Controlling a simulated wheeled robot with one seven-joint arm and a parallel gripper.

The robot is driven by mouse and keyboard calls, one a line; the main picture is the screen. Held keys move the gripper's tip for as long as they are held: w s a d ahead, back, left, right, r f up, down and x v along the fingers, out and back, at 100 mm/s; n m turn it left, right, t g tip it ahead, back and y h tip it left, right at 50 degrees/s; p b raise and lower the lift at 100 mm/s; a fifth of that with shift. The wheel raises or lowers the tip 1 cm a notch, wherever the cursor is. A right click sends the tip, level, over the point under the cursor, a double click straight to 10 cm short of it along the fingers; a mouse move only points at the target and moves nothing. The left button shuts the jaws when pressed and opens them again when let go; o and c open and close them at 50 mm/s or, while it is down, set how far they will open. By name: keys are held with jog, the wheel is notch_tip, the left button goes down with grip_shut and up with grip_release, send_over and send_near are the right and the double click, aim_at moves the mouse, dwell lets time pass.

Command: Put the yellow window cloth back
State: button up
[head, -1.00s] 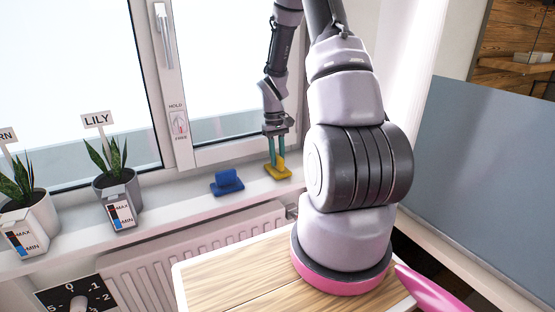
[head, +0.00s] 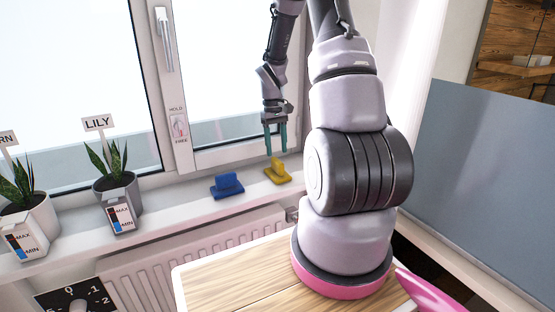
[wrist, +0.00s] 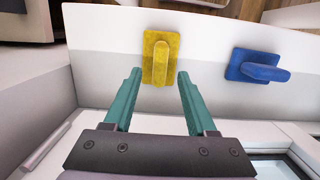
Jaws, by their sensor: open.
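The yellow window cloth (head: 278,172) lies on the white windowsill, with a raised grip part on a flat base. In the wrist view the yellow cloth (wrist: 161,58) lies just beyond the fingertips, roughly centred between them. My gripper (head: 275,150) is above the cloth, its teal fingers pointing down. In the wrist view my gripper (wrist: 158,75) is open with nothing between its fingers, apart from the cloth.
A blue cloth (head: 227,185) of similar shape lies on the sill (head: 180,207) left of the yellow one. A potted plant labelled LILY (head: 118,192) and another pot (head: 32,222) stand further left. A window handle (head: 163,38) is above. A radiator (head: 190,255) is below the sill.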

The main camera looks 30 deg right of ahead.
notch_tip(320, 180, up, 6)
notch_tip(320, 180, up, 17)
jog(key=m+t, duration=0.2)
jog(key=t, duration=0.2)
send_over(275, 158)
jog(key=s+a, duration=0.7)
jog(key=s+a+r+m+t+y, duration=0.1)
jog(key=s+a+r+t, duration=0.1)
jog(key=s, duration=0.5)
jog(key=s+a+r+m+t+y, duration=0.1)
jog(key=s+a+r+t, duration=0.2)
jog(key=s+r, duration=0.3)
jog(key=shift+s+a+m, duration=0.3)
jog(key=shift+s+a, duration=0.25)
jog(key=shift+s, duration=0.05)
